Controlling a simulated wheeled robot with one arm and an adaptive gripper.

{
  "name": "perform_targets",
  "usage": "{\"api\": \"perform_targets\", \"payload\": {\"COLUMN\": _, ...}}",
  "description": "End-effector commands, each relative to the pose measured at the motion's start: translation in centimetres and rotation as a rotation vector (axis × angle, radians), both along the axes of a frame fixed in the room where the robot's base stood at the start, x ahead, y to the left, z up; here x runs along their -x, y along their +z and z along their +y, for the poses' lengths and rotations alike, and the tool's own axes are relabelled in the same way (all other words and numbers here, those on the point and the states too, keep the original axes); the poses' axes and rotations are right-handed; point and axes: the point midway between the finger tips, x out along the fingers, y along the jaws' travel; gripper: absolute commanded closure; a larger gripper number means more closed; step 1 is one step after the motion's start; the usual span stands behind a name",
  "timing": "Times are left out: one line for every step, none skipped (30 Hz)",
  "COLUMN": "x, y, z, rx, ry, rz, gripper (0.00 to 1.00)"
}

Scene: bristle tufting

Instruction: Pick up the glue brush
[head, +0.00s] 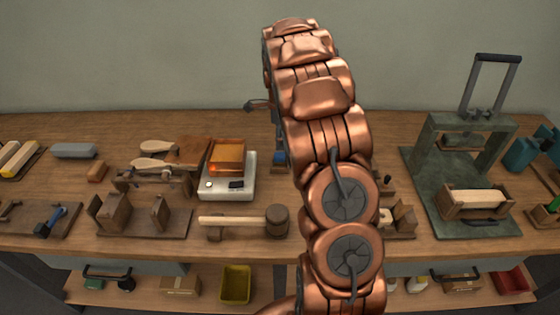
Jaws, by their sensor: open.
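I cannot single out the glue brush with certainty. A small blue part (280,158) shows right of the heater, at the edge of my copper arm. My arm arches up over the bench and hides what is behind it. I cannot make out the gripper's fingers; the arm covers that area.
Wooden jigs (112,215) stand at the left. A green press (440,170) with a tall handle stands at the right. A shelf below holds a yellow bin (236,284).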

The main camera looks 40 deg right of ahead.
Motion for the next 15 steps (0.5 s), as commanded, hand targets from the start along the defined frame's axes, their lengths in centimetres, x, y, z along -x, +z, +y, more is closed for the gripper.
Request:
{"api": "perform_targets", "payload": {"x": 0.0, "y": -0.3, "z": 0.0, "rx": -0.001, "ry": -0.002, "rz": 0.002, "gripper": 0.4}}
{"api": "perform_targets", "payload": {"x": 0.0, "y": -0.6, "z": 0.0, "rx": -0.001, "ry": -0.002, "rz": 0.002, "gripper": 0.4}}
{"api": "perform_targets", "payload": {"x": 0.1, "y": -1.0, "z": 0.1, "rx": -0.002, "ry": -0.002, "rz": 0.002, "gripper": 0.4}}
{"api": "perform_targets", "payload": {"x": 0.1, "y": -1.3, "z": 0.1, "rx": -0.002, "ry": -0.001, "rz": 0.003, "gripper": 0.4}}
{"api": "perform_targets", "payload": {"x": 0.1, "y": -1.5, "z": 0.1, "rx": -0.002, "ry": -0.001, "rz": 0.005, "gripper": 0.4}}
{"api": "perform_targets", "payload": {"x": 0.1, "y": -1.9, "z": 0.1, "rx": -0.002, "ry": -0.001, "rz": 0.004, "gripper": 0.4}}
{"api": "perform_targets", "payload": {"x": 0.1, "y": -2.1, "z": 0.1, "rx": -0.001, "ry": -0.001, "rz": 0.003, "gripper": 0.4}}
{"api": "perform_targets", "payload": {"x": 0.1, "y": -2.2, "z": 0.1, "rx": 0.0, "ry": -0.001, "rz": 0.002, "gripper": 0.4}}
{"api": "perform_targets", "payload": {"x": 0.2, "y": -2.4, "z": 0.1, "rx": 0.0, "ry": 0.0, "rz": 0.002, "gripper": 0.4}}
{"api": "perform_targets", "payload": {"x": 0.2, "y": -2.5, "z": 0.2, "rx": 0.0, "ry": 0.0, "rz": 0.002, "gripper": 0.4}}
{"api": "perform_targets", "payload": {"x": 0.2, "y": -2.7, "z": 0.2, "rx": 0.0, "ry": 0.0, "rz": 0.002, "gripper": 0.4}}
{"api": "perform_targets", "payload": {"x": 0.3, "y": -3.0, "z": 0.3, "rx": -0.002, "ry": 0.0, "rz": 0.004, "gripper": 0.4}}
{"api": "perform_targets", "payload": {"x": 0.4, "y": -3.2, "z": 0.3, "rx": -0.002, "ry": 0.0, "rz": 0.005, "gripper": 0.4}}
{"api": "perform_targets", "payload": {"x": 0.5, "y": -3.5, "z": 0.4, "rx": -0.003, "ry": 0.001, "rz": 0.007, "gripper": 0.4}}
{"api": "perform_targets", "payload": {"x": 0.5, "y": -3.9, "z": 0.5, "rx": -0.003, "ry": 0.001, "rz": 0.007, "gripper": 0.4}}
